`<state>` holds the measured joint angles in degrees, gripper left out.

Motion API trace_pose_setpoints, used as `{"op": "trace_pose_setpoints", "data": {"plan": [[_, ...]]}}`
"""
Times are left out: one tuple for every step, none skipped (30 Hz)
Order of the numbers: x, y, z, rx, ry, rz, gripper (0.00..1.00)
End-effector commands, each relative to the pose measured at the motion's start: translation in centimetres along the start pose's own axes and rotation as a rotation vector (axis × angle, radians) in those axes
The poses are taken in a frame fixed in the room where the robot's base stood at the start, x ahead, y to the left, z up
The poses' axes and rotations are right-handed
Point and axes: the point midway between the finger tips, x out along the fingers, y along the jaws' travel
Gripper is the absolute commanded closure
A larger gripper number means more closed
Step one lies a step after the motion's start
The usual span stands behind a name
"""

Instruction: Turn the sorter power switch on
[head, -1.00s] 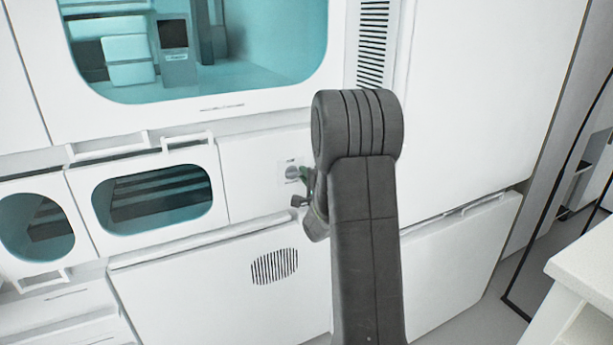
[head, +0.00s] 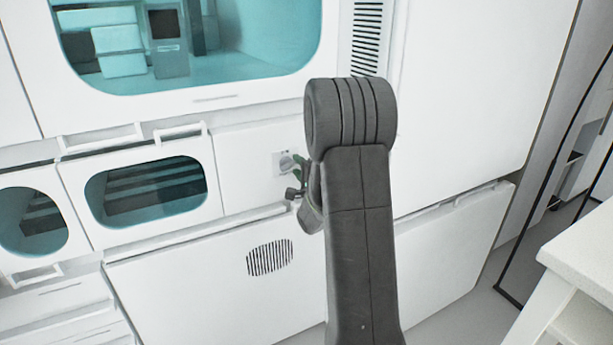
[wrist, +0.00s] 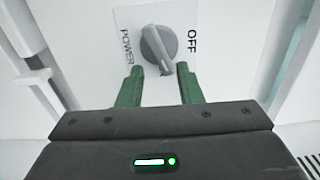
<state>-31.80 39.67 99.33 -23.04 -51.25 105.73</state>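The sorter power switch is a round grey knob with a raised ridge (wrist: 158,46) on a white plate, in the upper middle of the wrist view. POWER is printed to its left and OFF to its right. Its ridge runs slightly tilted, lower end to the right. In the head view the knob (head: 286,162) sits on the white wall panel. My gripper (wrist: 159,78) is open, its two green fingers apart, with the knob's lower end in line with the gap. I cannot tell whether they touch it. In the head view my gripper (head: 298,172) is beside the knob, partly hidden by my arm.
A large tinted window (head: 190,95) is above the panel, and a smaller window (head: 145,192) is to the left. A vent grille (head: 270,257) is below the knob. A white table (head: 580,260) stands at the right.

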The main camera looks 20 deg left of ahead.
Motion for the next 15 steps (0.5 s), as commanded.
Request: {"op": "trace_pose_setpoints", "data": {"plan": [[-0.6,0.0,0.0,0.000,0.001,0.001,0.67],[-1.1,0.0,0.0,0.000,0.001,0.001,0.67],[-1.8,-0.1,0.0,0.000,0.001,0.000,0.67],[-2.4,0.0,0.0,0.000,0.001,0.001,0.67],[-3.0,0.0,-0.1,0.000,0.002,0.001,0.67],[-4.0,0.0,-0.1,0.000,0.003,0.000,0.67],[-4.7,0.0,-0.1,0.001,0.003,0.001,0.67],[-5.4,0.0,0.0,0.001,0.002,0.002,0.67],[-6.3,0.0,0.0,0.000,0.002,0.000,0.67],[-7.1,0.0,0.0,0.000,0.002,0.002,0.67],[-7.8,0.1,0.0,0.001,0.002,0.002,0.67],[-8.6,0.0,0.0,0.001,0.002,0.001,0.67],[-9.2,0.1,0.0,0.001,0.002,0.002,0.67],[-9.8,0.1,0.0,0.001,0.002,0.002,0.67],[-10.5,0.1,0.0,0.001,0.001,0.001,0.67]]}}
